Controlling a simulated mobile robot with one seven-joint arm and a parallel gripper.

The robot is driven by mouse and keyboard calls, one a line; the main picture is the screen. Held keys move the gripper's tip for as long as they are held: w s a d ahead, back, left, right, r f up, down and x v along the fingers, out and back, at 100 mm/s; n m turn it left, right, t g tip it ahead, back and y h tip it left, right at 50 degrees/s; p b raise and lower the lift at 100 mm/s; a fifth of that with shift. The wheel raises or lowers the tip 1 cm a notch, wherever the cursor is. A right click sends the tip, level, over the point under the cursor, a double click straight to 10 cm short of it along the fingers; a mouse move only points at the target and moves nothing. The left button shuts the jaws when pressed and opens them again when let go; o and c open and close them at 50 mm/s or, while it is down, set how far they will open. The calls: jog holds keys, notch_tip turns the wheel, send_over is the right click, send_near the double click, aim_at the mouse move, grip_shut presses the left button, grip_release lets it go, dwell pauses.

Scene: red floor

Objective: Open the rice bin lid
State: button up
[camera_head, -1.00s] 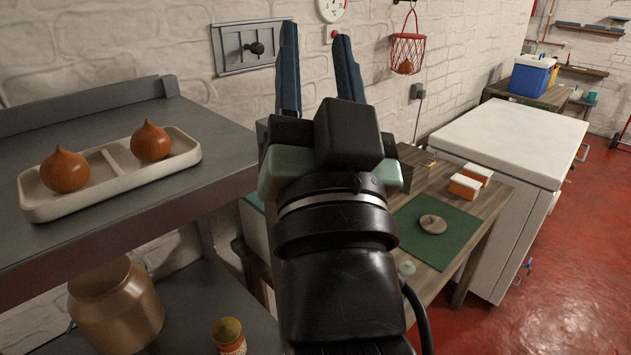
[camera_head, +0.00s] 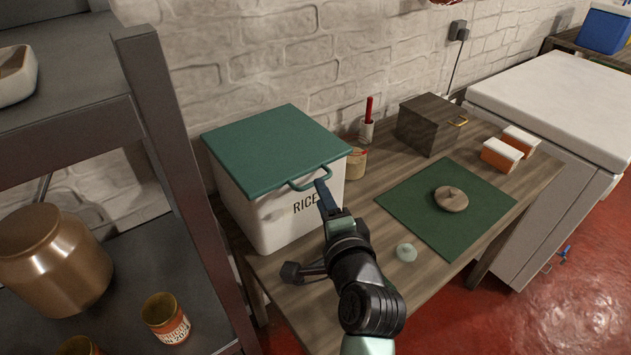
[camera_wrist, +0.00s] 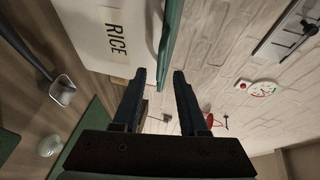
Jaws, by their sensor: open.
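The rice bin (camera_head: 283,214) is a white box marked RICE on the left end of the wooden table. Its flat green lid (camera_head: 272,147) is shut on top, with a green loop handle (camera_head: 312,181) at the front edge. My gripper (camera_head: 322,190) is at the front of the bin, its blue fingers up close to the handle. In the wrist view my gripper (camera_wrist: 160,78) has its two fingers apart, and the green lid edge (camera_wrist: 170,45) lies just beyond the fingertips. I cannot tell whether the handle is between the fingers.
A metal shelf post (camera_head: 180,150) stands close left of the bin. On the table (camera_head: 370,200) are a dark wooden box (camera_head: 428,127), a small pot (camera_head: 356,163), a scoop (camera_head: 300,272) and a green mat (camera_head: 420,220) with a round brown lid (camera_head: 452,199). A white chest (camera_head: 560,100) stands right.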

jog(key=shift+x, duration=3)
grip_shut()
jog(key=shift+f, duration=0.1)
